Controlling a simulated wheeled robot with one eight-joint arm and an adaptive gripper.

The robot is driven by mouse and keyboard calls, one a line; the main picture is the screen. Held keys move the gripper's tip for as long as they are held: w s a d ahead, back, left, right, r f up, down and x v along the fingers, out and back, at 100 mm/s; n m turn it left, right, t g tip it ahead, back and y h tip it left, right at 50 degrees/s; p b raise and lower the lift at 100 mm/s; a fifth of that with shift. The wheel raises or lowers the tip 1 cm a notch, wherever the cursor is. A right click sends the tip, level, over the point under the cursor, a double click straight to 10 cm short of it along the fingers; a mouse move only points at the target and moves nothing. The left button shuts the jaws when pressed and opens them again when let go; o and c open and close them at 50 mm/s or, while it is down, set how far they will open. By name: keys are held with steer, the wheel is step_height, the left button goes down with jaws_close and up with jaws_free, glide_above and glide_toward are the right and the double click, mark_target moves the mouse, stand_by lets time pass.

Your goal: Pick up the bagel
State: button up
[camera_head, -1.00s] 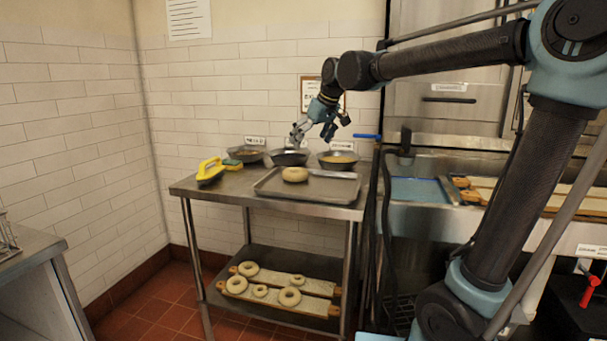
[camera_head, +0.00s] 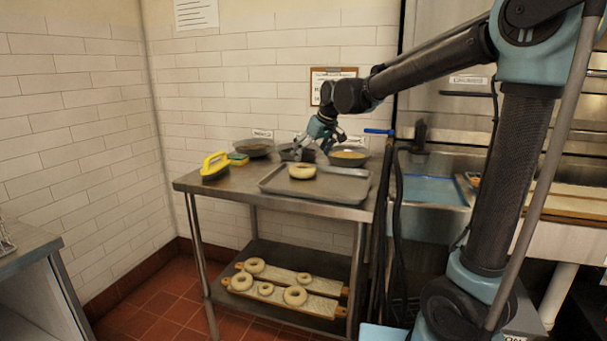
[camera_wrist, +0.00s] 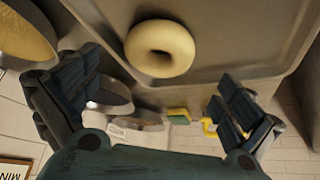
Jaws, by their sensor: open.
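A pale ring-shaped bagel (camera_head: 302,171) lies on a grey metal tray (camera_head: 335,188) on the steel table. My gripper (camera_head: 310,150) is above the back of the tray, just behind and above the bagel, close to the bowls. In the wrist view the bagel (camera_wrist: 160,48) lies beyond the fingertips, between the two spread fingers, and nothing touches it. My gripper (camera_wrist: 160,95) is open and empty there. The tray (camera_wrist: 225,45) shows around the bagel.
A bowl with yellow contents (camera_head: 349,157) stands behind the tray; another bowl (camera_head: 254,148) is further left. A yellow-handled brush (camera_head: 214,168) and a sponge (camera_head: 237,159) lie on the table's left. Several more rings lie on boards (camera_head: 318,283) on the lower shelf.

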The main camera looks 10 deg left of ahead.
mark_target(304, 167)
steer(key=shift+x, duration=3.75)
steer(key=shift+w+d, duration=0.1)
steer(key=shift+w, duration=0.05)
steer(key=shift+c, duration=0.2)
steer(key=c, duration=0.9)
